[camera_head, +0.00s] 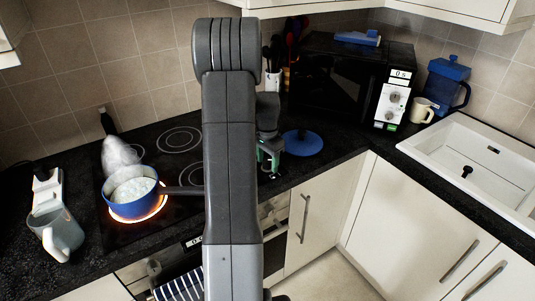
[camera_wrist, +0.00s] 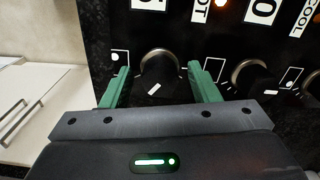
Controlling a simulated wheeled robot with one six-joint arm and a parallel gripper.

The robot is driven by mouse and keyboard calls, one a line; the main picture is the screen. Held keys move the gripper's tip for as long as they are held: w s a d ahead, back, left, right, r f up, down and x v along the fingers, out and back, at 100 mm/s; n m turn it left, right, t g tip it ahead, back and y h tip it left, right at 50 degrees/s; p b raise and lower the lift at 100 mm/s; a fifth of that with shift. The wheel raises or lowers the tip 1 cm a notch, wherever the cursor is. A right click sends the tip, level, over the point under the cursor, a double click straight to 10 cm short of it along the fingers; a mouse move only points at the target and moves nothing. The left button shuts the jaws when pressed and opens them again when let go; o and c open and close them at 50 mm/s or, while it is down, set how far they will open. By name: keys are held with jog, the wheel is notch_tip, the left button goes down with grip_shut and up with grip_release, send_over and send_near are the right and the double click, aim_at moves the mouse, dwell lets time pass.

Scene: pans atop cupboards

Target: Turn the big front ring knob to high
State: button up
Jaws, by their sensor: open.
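In the wrist view, my gripper (camera_wrist: 160,82) is open, with its green fingers on either side of a dark knob with a silver ring (camera_wrist: 158,68). I cannot tell whether the fingers touch it. A white mark shows on the knob's face. No readable label tells which ring it serves. In the head view, my gripper (camera_head: 269,160) is at the counter's front edge, right of my arm, which hides much of the panel. A blue pan (camera_head: 130,210) with white contents stands on a glowing ring (camera_head: 162,208), and vapour rises from it.
A second knob (camera_wrist: 250,75) sits close to the right finger. A striped towel (camera_head: 180,287) hangs below the panel. A blue disc (camera_head: 303,143) lies on the counter behind my gripper. A grey mug (camera_head: 62,238) stands at the left; a white sink (camera_head: 475,160) is at the right.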

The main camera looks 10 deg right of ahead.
aim_at(267, 160)
notch_tip(267, 160, up, 14)
jog(key=b, duration=0.1)
jog(key=shift+f, duration=0.15)
dwell(0.3)
notch_tip(267, 160, down, 14)
jog(key=shift+f+p, duration=0.1)
jog(key=shift+p, duration=0.5)
jog(key=shift+r, duration=0.25)
